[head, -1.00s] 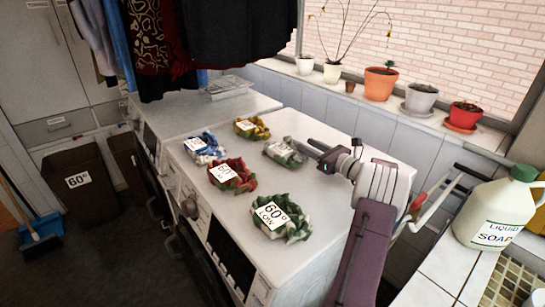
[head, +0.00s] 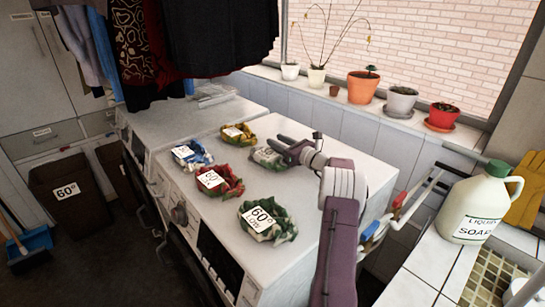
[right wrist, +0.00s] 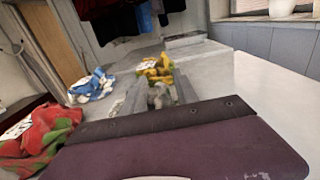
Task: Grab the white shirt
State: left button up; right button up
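A small bundle of white and grey cloth with a label (head: 264,156), which looks like the white shirt, lies on the white machine top. My right gripper (head: 284,150) is low over its right side, fingers pointing left. In the right wrist view the white cloth (right wrist: 158,97) shows between the two fingers (right wrist: 157,92), which are apart; its near part is hidden by the gripper body. Whether the fingers touch the cloth I cannot tell. My left gripper is not in view.
Labelled bundles lie close by: yellow (head: 238,134), blue (head: 190,155), red and green (head: 219,182), and green and white (head: 267,221). Dark clothes (head: 220,35) hang above. Potted plants (head: 363,87) line the sill. A soap jug (head: 478,205) stands right. The machine top's right part is clear.

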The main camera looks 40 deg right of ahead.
jog(key=shift+s+r, duration=0.1)
jog(key=shift+s, duration=0.1)
jog(key=c, duration=0.6)
grip_shut()
dwell(0.5)
